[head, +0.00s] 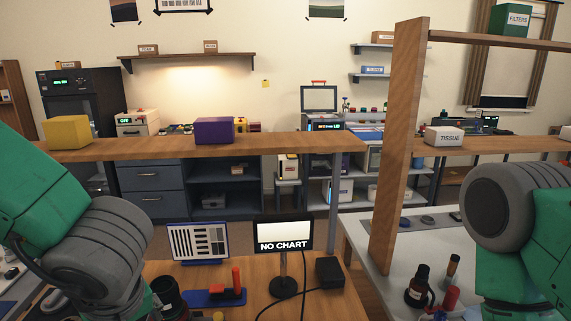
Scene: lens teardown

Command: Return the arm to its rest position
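My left arm comes in from the left as a green link and a large grey joint, low in the head view. My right arm comes in from the right edge, with a grey joint raised beside the wooden post and a green link below it. Neither gripper shows; both arms run out of the picture at the bottom, so what the fingers hold is hidden.
The wooden bench (215,268) holds a "NO CHART" display (283,235), a striped test chart (198,243), a red-handled tool on a blue base (222,294) and a black box (329,271). A wooden post (401,150) and bottles (418,287) stand near my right arm.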

